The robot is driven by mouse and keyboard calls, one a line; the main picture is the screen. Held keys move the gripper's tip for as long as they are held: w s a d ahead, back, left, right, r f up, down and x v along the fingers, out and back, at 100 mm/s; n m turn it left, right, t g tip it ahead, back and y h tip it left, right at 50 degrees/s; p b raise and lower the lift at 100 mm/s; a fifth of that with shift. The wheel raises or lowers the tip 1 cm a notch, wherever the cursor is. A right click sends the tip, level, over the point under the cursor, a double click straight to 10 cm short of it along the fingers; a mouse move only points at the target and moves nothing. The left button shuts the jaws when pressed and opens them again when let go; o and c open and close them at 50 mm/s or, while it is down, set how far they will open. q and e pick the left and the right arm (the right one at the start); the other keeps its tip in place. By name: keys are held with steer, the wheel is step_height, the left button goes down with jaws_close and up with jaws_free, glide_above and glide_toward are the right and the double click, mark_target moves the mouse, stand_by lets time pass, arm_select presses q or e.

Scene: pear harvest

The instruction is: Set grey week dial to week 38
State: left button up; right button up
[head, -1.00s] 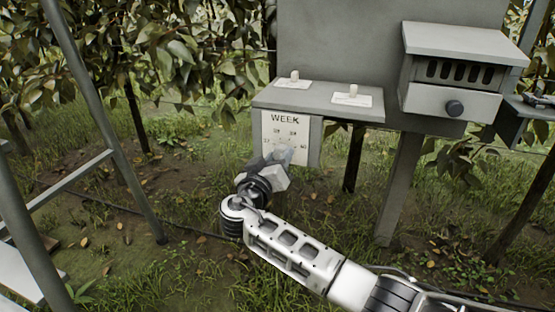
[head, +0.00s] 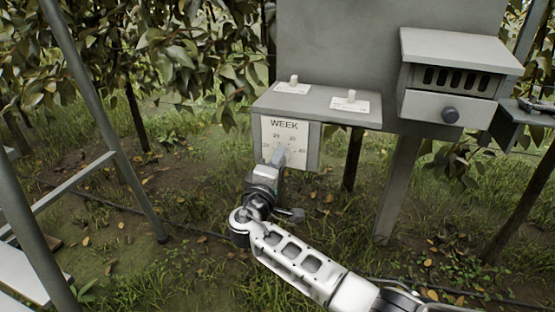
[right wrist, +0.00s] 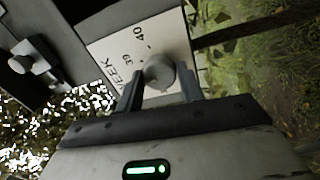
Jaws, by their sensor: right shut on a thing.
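The week dial's white plate (head: 284,128), marked WEEK, is on the front of a grey box below the shelf. It also shows in the right wrist view (right wrist: 120,50), where one number looks like 40. The grey round knob (right wrist: 158,72) sits between the two fingers of my right gripper (right wrist: 160,88), which is shut on it. In the head view my right gripper (head: 277,157) covers the knob and the lower part of the plate. I cannot read the knob's setting. My left gripper is not in view.
The grey shelf (head: 320,109) above the dial carries two small switches with white labels. A grey slotted box with a dark round knob (head: 450,115) is at the right. A metal ladder (head: 95,110) stands at the left. Grass lies below.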

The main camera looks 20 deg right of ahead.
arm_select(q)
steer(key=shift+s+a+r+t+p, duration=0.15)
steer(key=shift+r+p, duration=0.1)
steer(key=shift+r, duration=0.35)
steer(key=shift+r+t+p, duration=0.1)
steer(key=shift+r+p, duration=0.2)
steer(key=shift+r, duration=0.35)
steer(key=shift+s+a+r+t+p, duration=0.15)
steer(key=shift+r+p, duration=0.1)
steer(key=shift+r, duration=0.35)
arm_select(e)
steer(key=shift+n, duration=2.1)
steer(key=o, duration=1)
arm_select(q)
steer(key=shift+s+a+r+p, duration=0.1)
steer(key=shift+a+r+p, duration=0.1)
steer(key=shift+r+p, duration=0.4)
arm_select(e)
steer(key=v, duration=1.6)
steer(key=shift+s+d, duration=0.15)
steer(key=shift+d, duration=0.1)
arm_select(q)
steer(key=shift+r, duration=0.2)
arm_select(e)
steer(key=shift+r, duration=0.1)
